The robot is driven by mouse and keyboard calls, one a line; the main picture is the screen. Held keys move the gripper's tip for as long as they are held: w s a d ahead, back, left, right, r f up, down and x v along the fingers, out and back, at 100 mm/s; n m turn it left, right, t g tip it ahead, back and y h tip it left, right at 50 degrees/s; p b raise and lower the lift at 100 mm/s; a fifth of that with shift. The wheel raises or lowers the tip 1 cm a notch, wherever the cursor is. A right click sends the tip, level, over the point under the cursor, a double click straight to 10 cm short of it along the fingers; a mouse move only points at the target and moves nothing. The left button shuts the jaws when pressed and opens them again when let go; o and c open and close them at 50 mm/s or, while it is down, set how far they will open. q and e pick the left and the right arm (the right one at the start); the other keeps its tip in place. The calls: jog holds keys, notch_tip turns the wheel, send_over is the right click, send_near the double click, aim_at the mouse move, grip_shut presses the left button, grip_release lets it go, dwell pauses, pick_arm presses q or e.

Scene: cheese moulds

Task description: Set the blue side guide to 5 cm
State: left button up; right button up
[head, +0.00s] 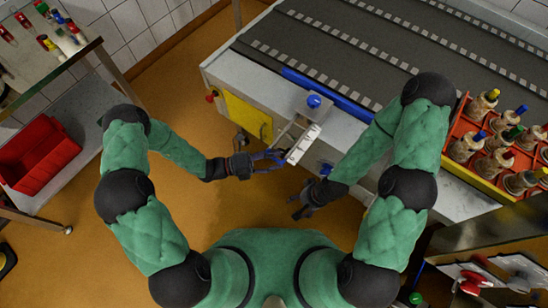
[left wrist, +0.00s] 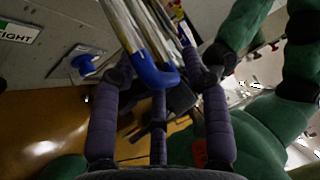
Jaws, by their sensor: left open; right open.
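The blue side guide (head: 330,95) is a long bar along the near edge of the conveyor. A round blue knob (head: 314,101) sits on its bracket, and a pale block with dark marks (head: 304,144) sticks out toward me. My left gripper (head: 279,156) is open at the left of this block. In the left wrist view, a pale bar with a blue end (left wrist: 155,75) reaches between the open fingers (left wrist: 160,78); I cannot tell whether they touch it. My right gripper (head: 298,206) is open and empty, lower and to the right. I cannot read the guide's setting.
A second blue knob (head: 325,169) on a plate is on the conveyor's side, close to my right gripper. A yellow panel (head: 248,116) is left of the guide. A red bin (head: 38,152) is at the left.

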pick_arm(q)
jog(key=shift+d, duration=0.15)
grip_shut()
jog(key=w+d, duration=0.1)
jog(key=w, duration=0.1)
jog(key=w+d, duration=0.2)
jog(key=shift+w, duration=0.1)
grip_release()
jog(key=shift+a, duration=0.1)
jog(key=s+a+f, duration=0.1)
jog(key=s+a, duration=0.1)
jog(key=a, duration=0.9)
jog(key=shift+a+f, duration=0.2)
jog(key=shift+a, duration=0.2)
